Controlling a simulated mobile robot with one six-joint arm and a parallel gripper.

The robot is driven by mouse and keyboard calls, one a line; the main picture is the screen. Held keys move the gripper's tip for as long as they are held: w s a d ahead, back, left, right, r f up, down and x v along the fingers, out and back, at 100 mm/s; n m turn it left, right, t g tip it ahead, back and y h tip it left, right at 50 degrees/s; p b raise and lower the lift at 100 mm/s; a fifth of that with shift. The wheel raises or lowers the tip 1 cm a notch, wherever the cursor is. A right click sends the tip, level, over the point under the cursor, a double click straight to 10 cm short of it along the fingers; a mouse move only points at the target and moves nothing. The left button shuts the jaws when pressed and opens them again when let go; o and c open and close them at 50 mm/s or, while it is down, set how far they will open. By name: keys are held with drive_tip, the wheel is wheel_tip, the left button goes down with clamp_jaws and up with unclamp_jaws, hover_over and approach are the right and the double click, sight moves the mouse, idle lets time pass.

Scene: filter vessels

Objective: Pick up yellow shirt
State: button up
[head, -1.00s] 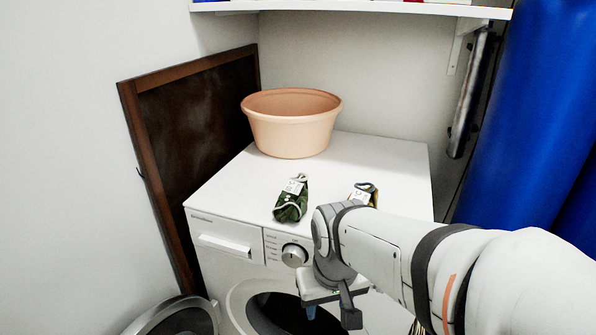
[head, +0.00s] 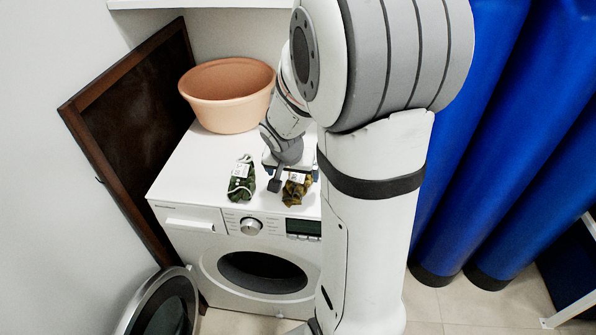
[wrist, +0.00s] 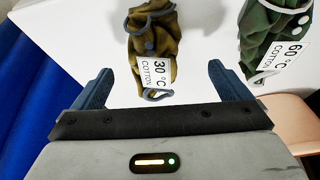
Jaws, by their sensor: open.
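The yellow shirt is a small crumpled mustard-brown bundle (head: 296,192) on the white washing machine top, with a white tag. In the wrist view the yellow shirt (wrist: 152,38) shows a tag reading "30 °C COTTON" and a blue-grey trim. My gripper (wrist: 160,70) is open and empty, with blue fingers to either side of the shirt's near end in the picture. In the head view my gripper (head: 294,178) is just behind the shirt, pointing down. I cannot tell the exact height gap.
A dark green bundle (head: 241,180) tagged "60 °C COTTON" lies left of the yellow shirt. A peach basin (head: 228,95) stands behind on the washing machine (head: 190,158). Blue cylinders (head: 470,140) stand at the right.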

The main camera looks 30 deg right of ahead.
sight(297, 177)
drive_tip(key=x, duration=0.6)
drive_tip(key=shift+d+f, duration=0.2)
drive_tip(key=shift+d, duration=0.25)
drive_tip(key=shift+s, duration=0.1)
drive_tip(key=shift+c, duration=0.5)
drive_tip(key=c, duration=1)
